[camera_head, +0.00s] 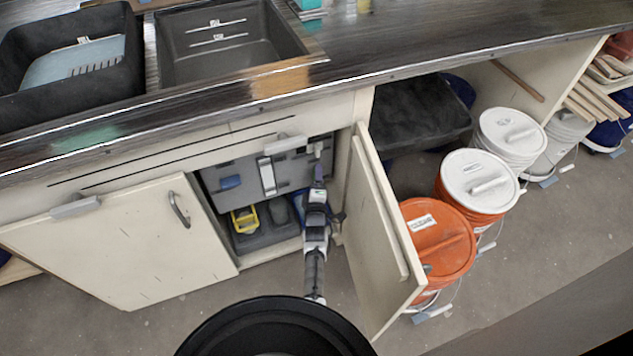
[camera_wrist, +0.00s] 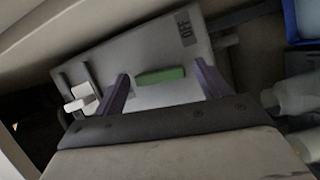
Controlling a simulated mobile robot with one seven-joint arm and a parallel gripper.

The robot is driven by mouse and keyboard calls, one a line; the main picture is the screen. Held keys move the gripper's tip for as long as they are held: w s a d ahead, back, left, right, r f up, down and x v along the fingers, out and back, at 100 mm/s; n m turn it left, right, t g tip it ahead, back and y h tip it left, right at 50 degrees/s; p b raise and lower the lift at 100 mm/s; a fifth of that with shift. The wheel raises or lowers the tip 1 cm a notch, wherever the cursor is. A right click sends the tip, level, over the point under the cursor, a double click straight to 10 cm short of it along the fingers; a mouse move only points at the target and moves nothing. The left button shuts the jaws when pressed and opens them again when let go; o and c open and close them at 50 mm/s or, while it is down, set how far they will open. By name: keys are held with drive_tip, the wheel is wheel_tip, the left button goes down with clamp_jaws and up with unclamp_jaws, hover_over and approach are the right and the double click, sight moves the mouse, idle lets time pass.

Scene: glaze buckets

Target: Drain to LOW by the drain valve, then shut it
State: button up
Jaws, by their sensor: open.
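My gripper (camera_wrist: 160,71) is open in the wrist view, with its two purple fingers apart. A green bar (camera_wrist: 160,76) shows between the fingers on a pale grey panel (camera_wrist: 150,50) marked OFF. I cannot tell whether a finger touches it, or whether it is the drain valve's handle. A white handle-like piece (camera_wrist: 80,100) sits at the panel's left. In the head view my gripper (camera_head: 319,165) reaches into the open cabinet beside a grey panel (camera_head: 236,178) with a white upright strip (camera_head: 267,175). The dark right basin (camera_head: 230,58) has two labelled marks on its wall, too small to read.
An open cabinet door (camera_head: 385,235) stands close to the right of my arm. Orange and white-lidded buckets (camera_head: 437,245) stand beyond the open door. The black left basin (camera_head: 60,100) holds something bluish.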

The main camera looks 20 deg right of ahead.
drive_tip(key=c, duration=1)
drive_tip(key=shift+r+p, duration=0.15)
drive_tip(key=shift+p, duration=0.35)
drive_tip(key=m+g+y+p, duration=0.1)
drive_tip(key=m+y+p, duration=0.1)
drive_tip(key=m+p, duration=0.2)
drive_tip(key=m+g+y+p, duration=0.1)
drive_tip(key=m+y+p, duration=0.1)
drive_tip(key=m+p, duration=0.2)
drive_tip(key=m+g+y+p, duration=0.1)
drive_tip(key=m+y+p, duration=0.1)
drive_tip(key=p, duration=0.4)
drive_tip(key=shift+d+r+m, duration=0.1)
drive_tip(key=shift+d+m, duration=0.25)
drive_tip(key=shift+m, duration=0.55)
